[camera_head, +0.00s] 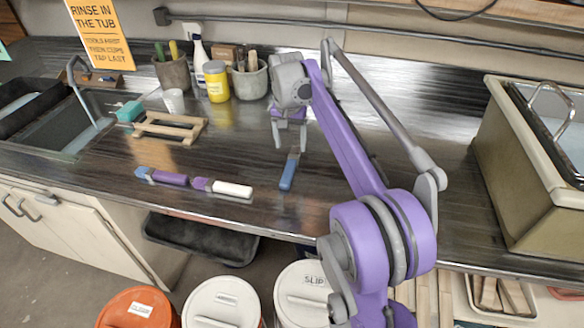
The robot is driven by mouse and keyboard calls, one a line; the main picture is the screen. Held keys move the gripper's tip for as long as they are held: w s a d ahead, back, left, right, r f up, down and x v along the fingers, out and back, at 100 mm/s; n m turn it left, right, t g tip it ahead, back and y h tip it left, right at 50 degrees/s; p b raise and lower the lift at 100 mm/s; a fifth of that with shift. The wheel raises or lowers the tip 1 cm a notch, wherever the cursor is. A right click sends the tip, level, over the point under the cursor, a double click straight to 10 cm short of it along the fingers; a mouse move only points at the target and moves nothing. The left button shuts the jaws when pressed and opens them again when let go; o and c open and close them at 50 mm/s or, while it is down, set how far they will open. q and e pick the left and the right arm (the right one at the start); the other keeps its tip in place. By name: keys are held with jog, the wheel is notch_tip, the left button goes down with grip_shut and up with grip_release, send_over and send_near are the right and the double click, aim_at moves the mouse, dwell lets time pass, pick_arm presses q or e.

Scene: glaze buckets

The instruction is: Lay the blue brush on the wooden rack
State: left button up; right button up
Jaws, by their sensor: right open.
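The blue brush (288,174) lies on the dark counter with its blue handle toward the front edge and its greyish head pointing to the back. My right gripper (290,145) points down over the brush's head end, open, with one finger on each side. I cannot tell whether it touches the brush. The wooden rack (167,118) stands on the counter to the left, near the sink, with its slats bare. My left gripper is out of view.
A purple-handled brush (168,178) and a white-handled brush (232,189) lie near the front edge. A teal sponge (130,111) and white cup (174,101) stand by the rack. A yellow jar (216,84) and pots stand behind. A large tub (510,165) is at right.

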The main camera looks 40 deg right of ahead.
aim_at(291, 164)
notch_tip(291, 164, down, 4)
jog(key=shift+w+d+r, duration=0.15)
jog(key=shift+w+d+f, duration=0.1)
jog(key=shift+w+f, duration=0.1)
jog(key=shift+f, duration=0.7)
jog(key=shift+w+d+f, duration=0.15)
jog(key=shift+f, duration=0.7)
jog(key=shift+w+d+f, duration=0.1)
jog(key=shift+w+f, duration=0.1)
jog(key=shift+f, duration=0.7)
jog(key=shift+c, duration=0.3)
grip_shut()
